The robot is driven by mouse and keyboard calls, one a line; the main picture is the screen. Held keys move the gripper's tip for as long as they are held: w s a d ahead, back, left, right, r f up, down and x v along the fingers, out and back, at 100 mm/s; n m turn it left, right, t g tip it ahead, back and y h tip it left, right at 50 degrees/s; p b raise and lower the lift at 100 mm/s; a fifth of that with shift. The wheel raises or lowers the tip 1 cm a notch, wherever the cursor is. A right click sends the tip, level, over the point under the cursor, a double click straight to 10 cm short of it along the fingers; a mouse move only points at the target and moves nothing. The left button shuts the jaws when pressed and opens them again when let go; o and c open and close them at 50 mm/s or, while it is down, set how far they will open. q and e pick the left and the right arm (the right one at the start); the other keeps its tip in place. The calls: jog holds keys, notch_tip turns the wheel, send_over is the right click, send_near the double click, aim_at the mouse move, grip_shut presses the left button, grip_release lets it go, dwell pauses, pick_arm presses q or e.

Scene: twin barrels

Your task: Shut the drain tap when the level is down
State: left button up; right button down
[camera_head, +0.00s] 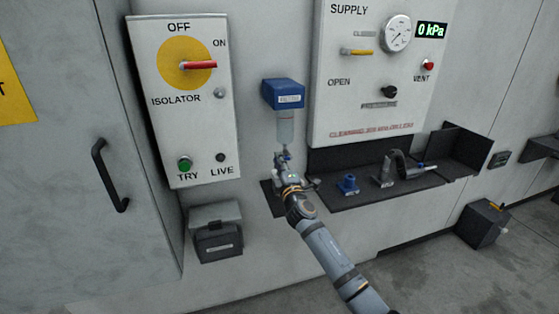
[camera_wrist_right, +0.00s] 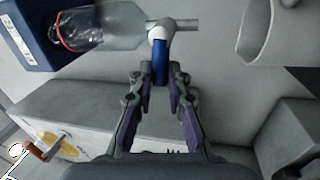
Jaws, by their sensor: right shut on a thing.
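A blue-topped unit (camera_head: 284,94) on the wall carries a clear bowl (camera_head: 286,127), also in the right wrist view (camera_wrist_right: 120,25). There, pale grey content fills the bowl's tap end; the part by the blue head looks clear, with a red ring. A drain tap with a blue lever (camera_wrist_right: 160,62) sits at the bowl's lower end. My right gripper (camera_wrist_right: 160,78) is shut on the lever, its fingertips at either side. In the head view, this gripper (camera_head: 287,163) is just under the bowl and hides most of the tap. My left gripper is out of view.
The supply panel (camera_head: 350,110) at the right has a gauge and a 0 kPa display (camera_head: 431,30). A dark shelf (camera_head: 420,192) holds a blue fitting (camera_head: 348,184) and a grey hooked part (camera_head: 385,178). The isolator box (camera_head: 200,130) stands left.

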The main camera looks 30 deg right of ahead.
jog(key=shift+f+n, duration=0.3)
jog(key=shift+n, duration=0.3)
jog(key=c, duration=1.3)
grip_release()
jog(key=v, duration=1.2)
jog(key=shift+f, duration=0.1)
